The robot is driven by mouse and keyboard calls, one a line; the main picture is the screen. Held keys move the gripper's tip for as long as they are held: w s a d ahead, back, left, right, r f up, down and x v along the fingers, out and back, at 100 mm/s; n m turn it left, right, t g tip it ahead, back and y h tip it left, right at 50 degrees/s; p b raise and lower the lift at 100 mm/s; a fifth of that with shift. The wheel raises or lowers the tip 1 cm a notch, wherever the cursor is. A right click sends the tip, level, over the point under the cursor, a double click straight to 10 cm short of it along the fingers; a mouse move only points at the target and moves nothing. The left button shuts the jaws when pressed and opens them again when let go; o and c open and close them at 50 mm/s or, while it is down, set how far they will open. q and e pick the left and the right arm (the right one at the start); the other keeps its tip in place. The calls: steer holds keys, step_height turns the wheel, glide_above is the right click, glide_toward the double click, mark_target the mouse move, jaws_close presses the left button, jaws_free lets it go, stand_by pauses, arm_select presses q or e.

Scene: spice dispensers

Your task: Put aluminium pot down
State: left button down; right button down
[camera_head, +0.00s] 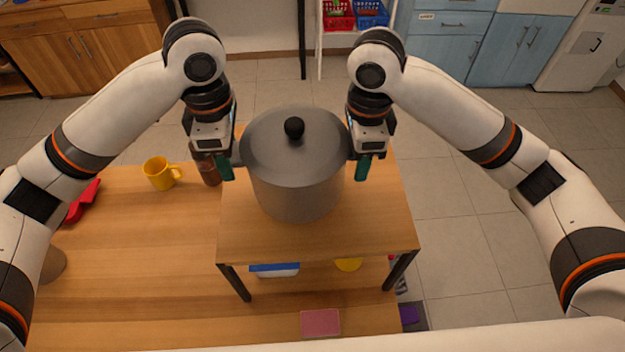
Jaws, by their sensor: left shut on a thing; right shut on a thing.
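The aluminium pot (298,190) is grey, with a flat lid and a black knob (294,128). It is upright over the small raised wooden shelf (320,240) in the middle of the head view. I cannot tell whether its base touches the shelf top. My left gripper (226,166) is shut at the pot's left side, where a handle is mostly hidden by the fingers. My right gripper (362,166) is shut at the pot's right side, and the handle there is hidden too.
A yellow mug (161,173) and a brown jar (208,170) stand left of the shelf on the wooden table (150,270). A red object (84,201) lies further left. Under the shelf are a blue-and-white container (275,269) and a yellow item (348,264). The shelf's front top is clear.

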arm_select(q)
steer(key=shift+d+f+b, duration=0.15)
steer(key=shift+f+b, duration=0.3)
steer(key=shift+f, duration=0.15)
arm_select(e)
steer(key=shift+w+a+f, duration=0.1)
steer(key=shift+a+f, duration=0.05)
steer(key=shift+f, duration=0.45)
arm_select(q)
steer(key=shift+f+b, duration=0.5)
arm_select(e)
steer(key=shift+f, duration=0.45)
arm_select(q)
steer(key=c, duration=0.6)
jaws_free()
steer(key=shift+s+r, duration=0.1)
arm_select(e)
steer(key=c, duration=0.6)
jaws_free()
steer(key=shift+s+r, duration=0.1)
steer(key=shift+s, duration=0.1)
arm_select(q)
steer(key=shift+r, duration=0.2)
step_height(320, 180, up, 12)
steer(key=shift+f, duration=0.25)
arm_select(e)
step_height(320, 180, up, 12)
